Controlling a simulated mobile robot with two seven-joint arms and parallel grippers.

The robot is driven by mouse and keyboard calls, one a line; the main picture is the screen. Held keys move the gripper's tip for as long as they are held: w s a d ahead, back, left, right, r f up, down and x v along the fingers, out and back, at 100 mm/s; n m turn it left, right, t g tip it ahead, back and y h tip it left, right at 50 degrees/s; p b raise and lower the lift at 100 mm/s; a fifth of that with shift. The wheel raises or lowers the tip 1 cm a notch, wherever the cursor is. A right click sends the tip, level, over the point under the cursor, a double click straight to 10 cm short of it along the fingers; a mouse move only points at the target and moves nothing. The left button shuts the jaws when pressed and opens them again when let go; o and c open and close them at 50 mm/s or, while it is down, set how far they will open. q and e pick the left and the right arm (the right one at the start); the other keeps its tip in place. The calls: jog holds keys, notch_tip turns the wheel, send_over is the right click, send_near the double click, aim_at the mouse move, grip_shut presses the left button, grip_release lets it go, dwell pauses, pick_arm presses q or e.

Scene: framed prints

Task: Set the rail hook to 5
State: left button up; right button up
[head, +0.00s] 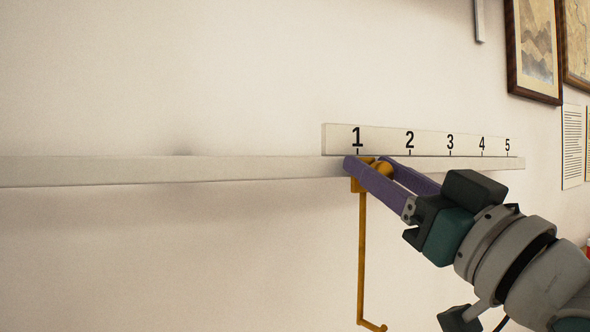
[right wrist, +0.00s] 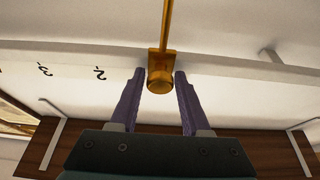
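The rail hook is an orange-yellow slider with a round knob (right wrist: 160,84) and a long rod (head: 361,255) hanging down to a bent end. It sits on the white rail (head: 230,169), just under the 1 mark of the number strip (head: 383,137), which reads 1 to 5 from left to right. My right gripper (head: 369,164) is at the hook. In the right wrist view its purple fingers (right wrist: 160,76) stand on either side of the knob, with a small gap showing on each side. The 5 mark (head: 507,146) is clear. My left gripper is in no view.
Framed prints (head: 533,48) and a printed sheet (head: 572,146) hang on the wall at the right. The rail between the hook and the 5 looks free. A brown wooden board (right wrist: 270,150) with metal brackets (right wrist: 302,150) shows in the right wrist view.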

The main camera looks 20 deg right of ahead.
grip_shut()
dwell(1.0)
